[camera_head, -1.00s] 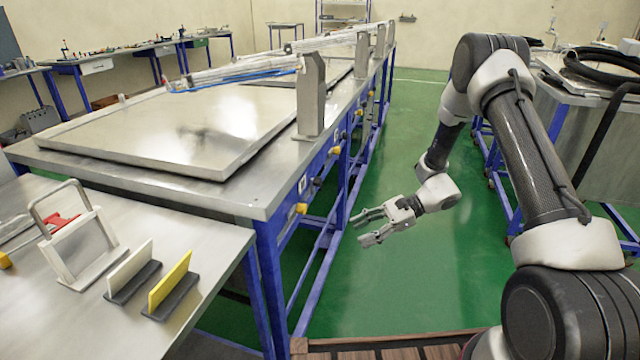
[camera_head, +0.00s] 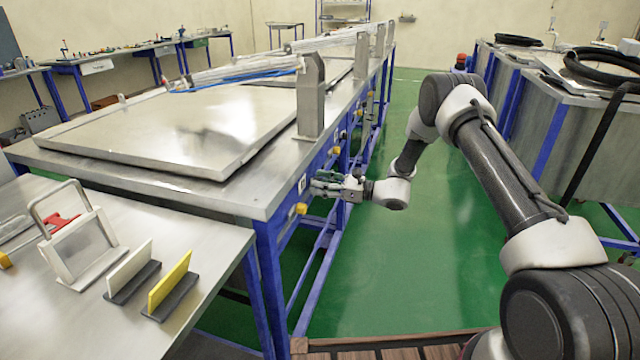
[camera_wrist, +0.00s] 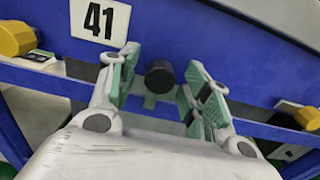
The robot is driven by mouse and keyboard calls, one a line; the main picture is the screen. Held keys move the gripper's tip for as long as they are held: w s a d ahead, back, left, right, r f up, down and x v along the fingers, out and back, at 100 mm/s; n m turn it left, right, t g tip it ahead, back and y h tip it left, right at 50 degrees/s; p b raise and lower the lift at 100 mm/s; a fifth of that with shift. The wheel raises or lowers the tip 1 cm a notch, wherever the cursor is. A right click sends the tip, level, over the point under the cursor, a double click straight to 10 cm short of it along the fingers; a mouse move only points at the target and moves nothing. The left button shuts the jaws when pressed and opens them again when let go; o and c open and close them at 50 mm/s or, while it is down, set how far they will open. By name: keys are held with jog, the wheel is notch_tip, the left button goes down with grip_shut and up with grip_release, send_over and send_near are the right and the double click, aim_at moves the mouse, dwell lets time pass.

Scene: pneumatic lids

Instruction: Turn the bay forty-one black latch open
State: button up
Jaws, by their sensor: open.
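The black latch (camera_wrist: 160,77) of bay forty-one shows in the wrist view as a dark round knob on the blue panel, below and right of the white "41" label (camera_wrist: 100,19). My gripper (camera_wrist: 160,95) is open, with its green-padded fingers on either side of the knob. Whether the pads touch it I cannot tell, but gaps show on both sides. In the head view my gripper (camera_head: 318,185) is at the blue front rail of the long bench, and it hides the black latch there.
A yellow knob (camera_wrist: 16,38) sits left of the label, and another yellow knob (camera_wrist: 308,118) is at the right. The bench (camera_head: 180,187) carries a large metal lid (camera_head: 190,120). Green floor (camera_head: 400,270) is clear right of the bench.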

jog(key=shift+w+a, duration=0.15)
jog(key=shift+a, duration=0.15)
jog(key=c, duration=1)
jog(key=shift+c, duration=0.2)
